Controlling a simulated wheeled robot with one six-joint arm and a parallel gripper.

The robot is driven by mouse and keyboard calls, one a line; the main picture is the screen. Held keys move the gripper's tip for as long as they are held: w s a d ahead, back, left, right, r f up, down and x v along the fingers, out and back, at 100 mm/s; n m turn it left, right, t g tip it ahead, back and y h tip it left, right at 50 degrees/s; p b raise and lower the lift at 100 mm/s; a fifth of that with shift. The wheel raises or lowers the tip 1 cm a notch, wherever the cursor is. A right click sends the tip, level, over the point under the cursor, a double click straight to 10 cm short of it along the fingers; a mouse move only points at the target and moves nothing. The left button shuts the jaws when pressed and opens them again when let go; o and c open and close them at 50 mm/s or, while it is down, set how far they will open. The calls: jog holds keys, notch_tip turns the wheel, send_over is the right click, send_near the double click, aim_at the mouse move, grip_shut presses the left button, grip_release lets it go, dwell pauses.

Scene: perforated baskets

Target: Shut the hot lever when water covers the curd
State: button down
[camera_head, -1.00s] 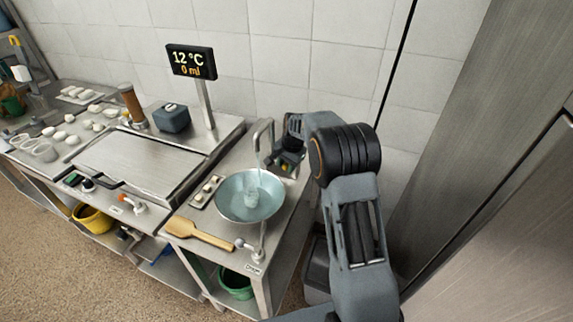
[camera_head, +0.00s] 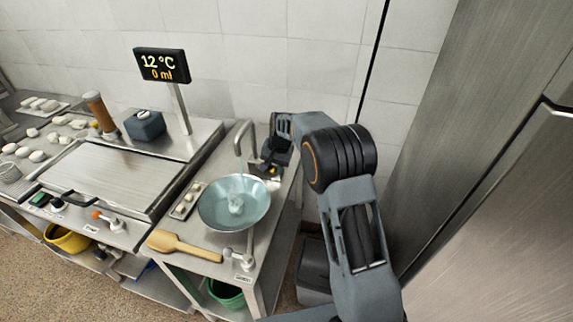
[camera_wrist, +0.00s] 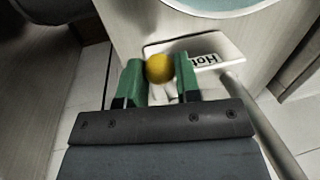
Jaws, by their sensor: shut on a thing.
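The hot lever ends in a yellow knob (camera_wrist: 159,68), beside a white plate marked "Hot" (camera_wrist: 205,60). My gripper (camera_wrist: 160,80) is shut on this knob between its green fingers. In the head view, my gripper (camera_head: 270,167) is behind and right of the blue-grey bowl (camera_head: 262,212), near the bent tap (camera_head: 240,135). The bowl holds pale bluish water with a whitish, clear shape (camera_head: 236,205) at its middle. I cannot tell whether this is curd or falling water, or whether water covers any curd. The display (camera_head: 161,66) reads 12 °C and 0 ml.
A wooden paddle (camera_head: 180,245) and a small tray of pieces (camera_head: 187,200) lie left of the bowl. A small valve with a pale knob (camera_head: 230,253) is at the counter's front. A tall steel cabinet (camera_head: 480,180) stands close on the right.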

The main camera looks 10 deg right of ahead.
dwell(0.3)
jog(key=c, duration=0.8)
grip_release()
jog(key=shift+r, duration=0.15)
jog(key=r, duration=0.4)
jog(key=d+r, duration=0.1)
jog(key=r, duration=0.4)
jog(key=s+d+r+b, duration=0.1)
jog(key=r, duration=0.3)
jog(key=shift+d+r, duration=0.15)
jog(key=shift+d, duration=0.1)
